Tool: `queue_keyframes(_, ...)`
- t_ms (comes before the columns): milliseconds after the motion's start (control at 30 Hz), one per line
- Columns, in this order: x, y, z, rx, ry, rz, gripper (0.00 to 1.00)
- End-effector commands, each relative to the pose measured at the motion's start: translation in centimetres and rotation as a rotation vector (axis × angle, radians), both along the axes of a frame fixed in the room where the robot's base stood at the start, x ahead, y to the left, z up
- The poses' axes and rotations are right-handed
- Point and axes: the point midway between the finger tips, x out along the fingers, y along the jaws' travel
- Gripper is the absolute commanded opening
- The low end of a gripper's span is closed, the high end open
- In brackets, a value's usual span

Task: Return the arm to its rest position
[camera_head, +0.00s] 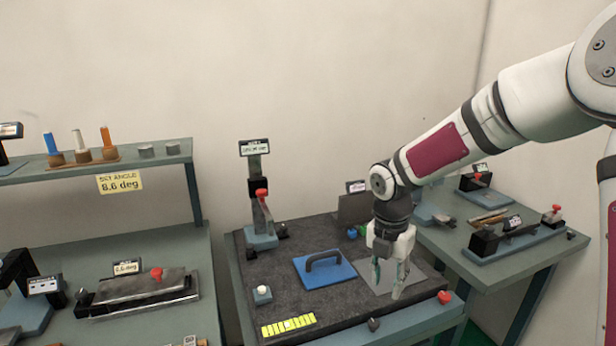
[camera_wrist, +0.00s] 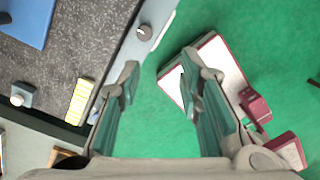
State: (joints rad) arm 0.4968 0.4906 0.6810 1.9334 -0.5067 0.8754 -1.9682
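My arm reaches in from the right in the head view, bent at the elbow. My gripper (camera_head: 390,274) points down over the right part of the dark work surface (camera_head: 270,277), near a grey plate (camera_head: 428,272). In the wrist view my gripper (camera_wrist: 160,90) has its two fingers wide apart with nothing between them. Behind the fingers are the green floor (camera_wrist: 150,135) and part of my own base.
A blue plate with a black handle (camera_head: 325,268) and a stand with a display (camera_head: 258,195) are left of my gripper. A yellow strip (camera_head: 288,325) lies at the front. Side benches with instruments (camera_head: 150,285) stand left and right (camera_head: 515,235).

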Motion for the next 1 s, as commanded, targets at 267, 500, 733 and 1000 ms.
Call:
queue_keyframes(267, -5.8, -0.9, 7.3, -0.091, -0.150, -0.570, 0.33)
queue_keyframes(500, -11.5, -1.3, 12.4, -0.036, -0.310, -1.096, 0.33)
queue_keyframes(733, -17.4, -1.2, 15.8, 0.142, -0.418, -1.606, 0.33)
queue_keyframes(1000, -23.5, -0.6, 17.4, 0.446, -0.390, -2.137, 0.33)
